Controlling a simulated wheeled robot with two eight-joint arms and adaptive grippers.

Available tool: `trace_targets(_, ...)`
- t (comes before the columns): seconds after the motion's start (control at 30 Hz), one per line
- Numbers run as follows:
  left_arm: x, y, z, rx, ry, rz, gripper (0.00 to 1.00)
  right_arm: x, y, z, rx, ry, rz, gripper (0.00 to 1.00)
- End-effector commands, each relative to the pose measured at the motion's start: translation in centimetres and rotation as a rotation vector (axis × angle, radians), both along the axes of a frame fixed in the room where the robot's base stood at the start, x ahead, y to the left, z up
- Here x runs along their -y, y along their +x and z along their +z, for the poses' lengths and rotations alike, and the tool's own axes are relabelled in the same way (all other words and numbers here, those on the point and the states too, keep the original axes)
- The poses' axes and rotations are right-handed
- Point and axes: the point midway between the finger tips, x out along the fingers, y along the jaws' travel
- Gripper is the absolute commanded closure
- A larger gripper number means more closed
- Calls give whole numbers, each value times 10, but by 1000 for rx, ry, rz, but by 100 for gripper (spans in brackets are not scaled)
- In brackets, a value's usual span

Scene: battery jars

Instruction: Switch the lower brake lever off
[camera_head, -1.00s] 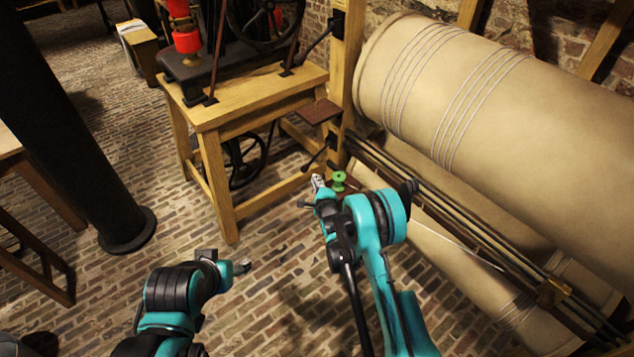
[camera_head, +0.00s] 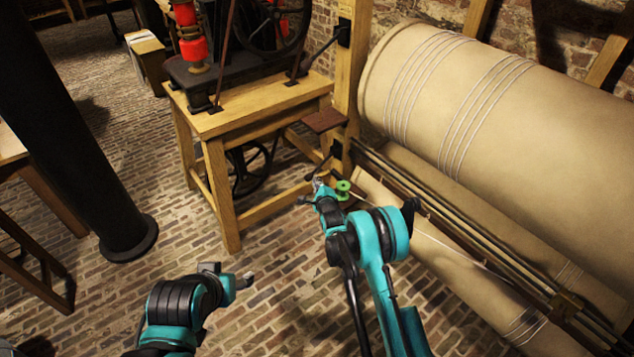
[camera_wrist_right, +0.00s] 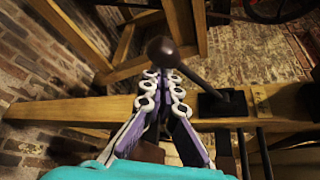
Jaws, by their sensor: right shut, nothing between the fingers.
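The lower brake lever (camera_head: 325,161) is a dark rod with a round knob, mounted low on the wooden post beside the big roller. In the right wrist view its brown knob (camera_wrist_right: 162,50) is just beyond my fingertips, and its rod slopes down right to a black mount on a wooden beam. My right gripper (camera_head: 317,185) is shut and empty, close to the knob; it also shows in the wrist view (camera_wrist_right: 163,78). I cannot tell whether they touch. My left gripper (camera_head: 246,281) is low over the brick floor, away from the lever, its jaws too small to read.
An upper lever (camera_head: 322,47) sits higher on the post (camera_head: 349,80). A wooden table (camera_head: 225,123) with a machine stands to the left. A large cloth roller (camera_head: 510,110) fills the right, with rails below it. A green spool-like thing (camera_head: 343,190) is beside my right gripper.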

Motion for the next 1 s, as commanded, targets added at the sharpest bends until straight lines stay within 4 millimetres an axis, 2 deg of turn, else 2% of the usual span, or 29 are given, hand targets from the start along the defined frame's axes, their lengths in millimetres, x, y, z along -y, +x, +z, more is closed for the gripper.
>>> trace_targets(0.57, 0, 0, 11, 0, 0, 0, 40, -6, -4, 15, -131, 182, -1, 100)
trace_targets(0.77, 0, 0, 22, 0, 0, 0, 40, -11, -8, 31, -204, 281, 0, 100)
trace_targets(1.0, 0, 0, 34, 0, 0, 0, 40, -16, -12, 58, -337, 465, 0, 100)
